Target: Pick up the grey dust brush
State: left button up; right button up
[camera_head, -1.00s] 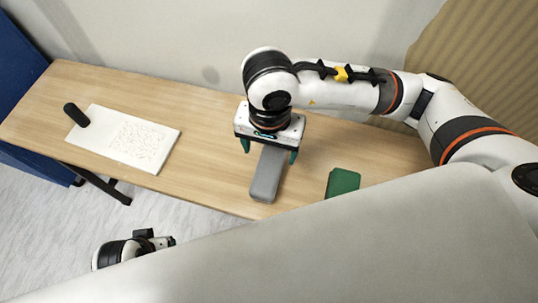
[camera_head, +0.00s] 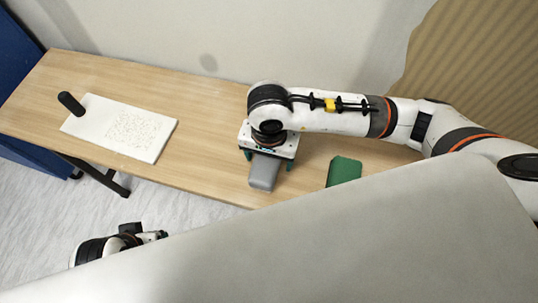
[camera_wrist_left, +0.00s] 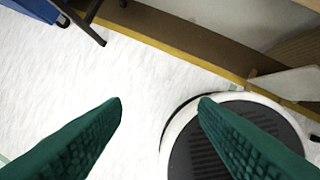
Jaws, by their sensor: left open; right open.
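The grey dust brush (camera_head: 264,172) lies on the wooden table near its front edge, its near end showing and its far part hidden under my right gripper. My right gripper (camera_head: 268,160) is over the brush from above, with its green fingers apart on either side of it. I cannot tell whether the fingers touch the brush. My left gripper is low in front of the table at the lower left. In the left wrist view its two green fingers (camera_wrist_left: 160,103) are wide apart with nothing between them.
A green block-like object (camera_head: 344,171) lies right of the brush. A white board (camera_head: 90,124) with a speckled patch and a black cylinder (camera_head: 71,104) are on the left of the wooden table (camera_head: 200,100). The table's middle is clear. A wall stands behind.

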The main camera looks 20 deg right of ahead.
jog(key=c, duration=1.2)
jog(key=shift+o, duration=0.2)
jog(key=shift+r, duration=0.15)
jog(key=shift+r, duration=0.4)
notch_tip(320, 180, up, 3)
jog(key=shift+w+r+p, duration=0.1)
jog(key=shift+p, duration=0.4)
pick_arm(q)
jog(key=p+x, duration=0.1)
jog(key=x, duration=0.3)
jog(key=shift+w+f, duration=0.1)
jog(key=shift+f, duration=0.05)
pick_arm(e)
notch_tip(320, 180, up, 6)
jog(key=shift+f, duration=0.1)
